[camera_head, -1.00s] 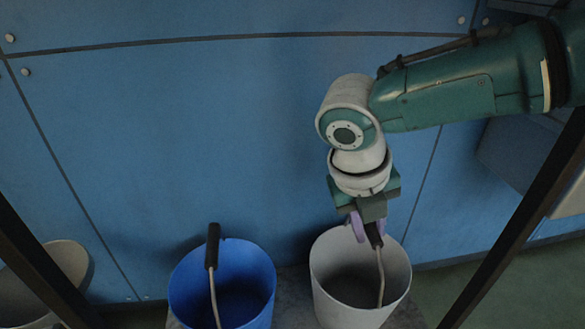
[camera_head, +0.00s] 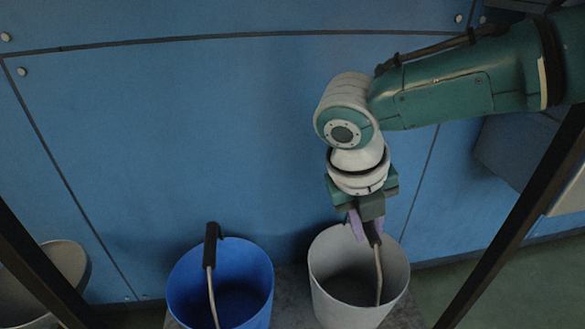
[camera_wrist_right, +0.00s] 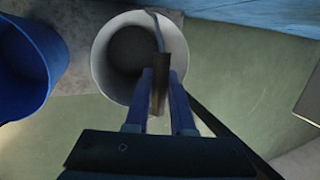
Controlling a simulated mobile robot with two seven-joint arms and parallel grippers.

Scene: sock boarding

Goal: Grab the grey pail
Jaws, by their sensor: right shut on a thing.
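The grey pail (camera_head: 333,303) stands upright on a grey surface in the lower middle right of the head view. It also shows in the right wrist view (camera_wrist_right: 102,62), seen from above, with an empty-looking inside. Its wire handle (camera_head: 379,275) stands up, with a dark grip on top. My right gripper (camera_head: 365,228), with purple fingers, is shut on that handle grip, above the pail's rim. In the right wrist view the brown-dark grip (camera_wrist_right: 160,85) lies between the two fingers. My left gripper is not in view.
A blue pail (camera_head: 250,290) with its handle raised stands just left of the grey pail. Another pale pail (camera_head: 68,262) is at the far left. A blue panelled wall (camera_head: 200,130) rises close behind. Dark slanted bars (camera_head: 520,215) cross both lower sides.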

